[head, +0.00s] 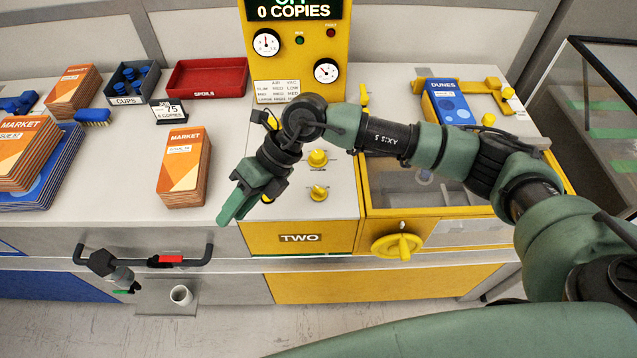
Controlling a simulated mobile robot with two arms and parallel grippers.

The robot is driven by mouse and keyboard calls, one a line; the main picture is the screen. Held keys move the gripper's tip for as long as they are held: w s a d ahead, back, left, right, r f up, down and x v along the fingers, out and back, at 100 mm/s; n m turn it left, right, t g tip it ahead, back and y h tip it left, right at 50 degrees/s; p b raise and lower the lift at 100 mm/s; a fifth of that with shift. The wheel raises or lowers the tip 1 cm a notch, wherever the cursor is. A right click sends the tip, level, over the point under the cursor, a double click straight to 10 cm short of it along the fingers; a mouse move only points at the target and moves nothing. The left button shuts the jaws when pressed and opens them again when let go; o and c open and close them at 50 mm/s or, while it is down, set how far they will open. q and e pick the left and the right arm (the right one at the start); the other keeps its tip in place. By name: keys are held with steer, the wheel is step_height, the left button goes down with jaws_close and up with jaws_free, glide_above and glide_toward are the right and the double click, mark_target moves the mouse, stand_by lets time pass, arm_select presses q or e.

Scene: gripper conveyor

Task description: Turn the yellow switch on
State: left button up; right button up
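The yellow machine panel (294,75) stands at the top middle, its display reading 0 COPIES under a cropped line that looks like OFF. Yellow controls sit on the white deck below: an upper knob (317,158), a lower knob (319,192) and a small lever (364,95). I cannot tell which one is the task's switch. My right gripper (233,206) points down and left over the deck's front left, left of the two knobs and apart from them. Its green fingers are seen from the side, and nothing shows between them. Part of the deck behind its wrist is hidden. My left gripper is out of view.
A large yellow handwheel (397,246) is on the front right, below a clear-topped bin (400,185). An orange stack (184,170) stands left of my gripper. A red tray (206,77) and a blue DUNES stack (447,103) lie behind. A black rail (150,262) runs along the front.

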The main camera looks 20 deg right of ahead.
steer(key=w+d+f+h, duration=0.2)
steer(key=w+d+h, duration=0.1)
steer(key=d, duration=0.4)
steer(key=t+h, duration=0.1)
steer(key=h, duration=0.4)
glide_above(319, 189)
steer(key=shift+a+r+m, duration=0.2)
steer(key=shift+a+m, duration=0.05)
steer(key=shift+m, duration=0.15)
steer(key=shift+d+f, duration=0.1)
steer(key=shift+d, duration=0.3)
step_height(319, 189, down, 6)
steer(key=p, duration=0.3)
steer(key=shift+a, duration=0.1)
steer(key=shift+f, duration=0.75)
jaws_close()
